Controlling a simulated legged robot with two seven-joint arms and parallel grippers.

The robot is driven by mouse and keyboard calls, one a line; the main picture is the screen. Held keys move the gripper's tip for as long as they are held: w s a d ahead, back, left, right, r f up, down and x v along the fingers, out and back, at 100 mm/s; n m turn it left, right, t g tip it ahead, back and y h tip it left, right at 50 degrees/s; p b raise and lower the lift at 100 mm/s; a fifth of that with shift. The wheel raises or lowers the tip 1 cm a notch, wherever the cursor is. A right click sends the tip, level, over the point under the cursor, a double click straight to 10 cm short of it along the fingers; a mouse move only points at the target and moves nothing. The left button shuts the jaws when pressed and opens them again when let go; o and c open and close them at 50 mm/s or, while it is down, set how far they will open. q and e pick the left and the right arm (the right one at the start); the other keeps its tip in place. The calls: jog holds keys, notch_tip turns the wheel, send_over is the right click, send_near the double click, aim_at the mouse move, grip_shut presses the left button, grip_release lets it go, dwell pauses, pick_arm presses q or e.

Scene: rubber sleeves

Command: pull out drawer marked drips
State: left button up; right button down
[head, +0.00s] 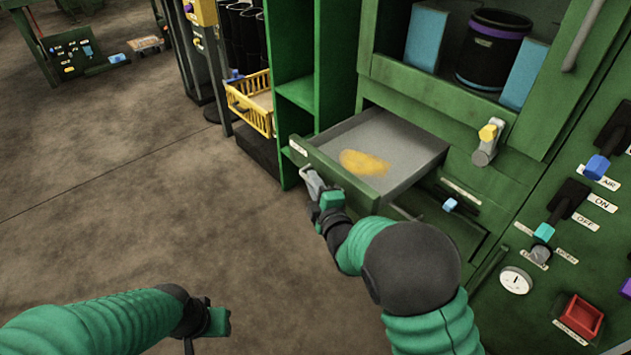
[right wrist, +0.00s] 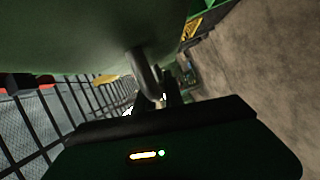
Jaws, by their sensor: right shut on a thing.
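An open drawer (head: 385,138) with a green front and grey inside stands out from the green cabinet in the head view. A yellow-orange patch (head: 364,162) lies on its floor. A small white label sits at the left end of its front; I cannot read it. My right gripper (head: 313,182) is shut on the drawer's handle, a grey bar that shows in the right wrist view (right wrist: 143,72). My left gripper (head: 205,322) is at the bottom left, over the floor and away from the cabinet; its fingers are too unclear to judge.
Below the open drawer is another drawer front with a blue knob (head: 450,205). A yellow crate (head: 252,103) stands left of the green shelf.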

jog(key=c, duration=1.5)
grip_release()
jog(key=shift+w+f, duration=0.1)
jog(key=shift+f, duration=0.15)
jog(key=shift+o, duration=0.2)
jog(key=shift+r, duration=0.1)
jog(key=p+v, duration=1)
jog(key=v, duration=0.7)
jog(key=shift+w, duration=0.1)
